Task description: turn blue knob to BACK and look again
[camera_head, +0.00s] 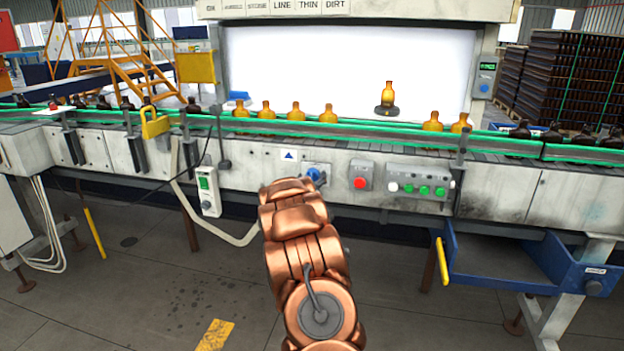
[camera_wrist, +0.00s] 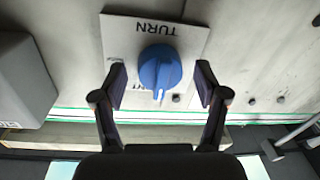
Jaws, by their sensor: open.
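The blue knob (camera_wrist: 160,72) sits on a pale plate (camera_wrist: 127,27) that reads TURN, upside down in the wrist view. The knob's pointer ridge points down in that view. Other lettering on the plate is mostly hidden behind a finger. My gripper (camera_wrist: 161,82) is open, with one finger on each side of the knob and a gap on both sides. In the head view the blue knob (camera_head: 314,174) shows on the conveyor's front panel, just beyond the end of my arm. An amber bottle (camera_head: 388,92) stands on a dark round stand (camera_head: 386,111) before the bright screen (camera_head: 300,70).
A red button box (camera_head: 361,176) and a box with several green buttons (camera_head: 420,184) are right of the knob. Several bottles stand along the conveyor. A blue tray (camera_head: 500,265) juts out at lower right.

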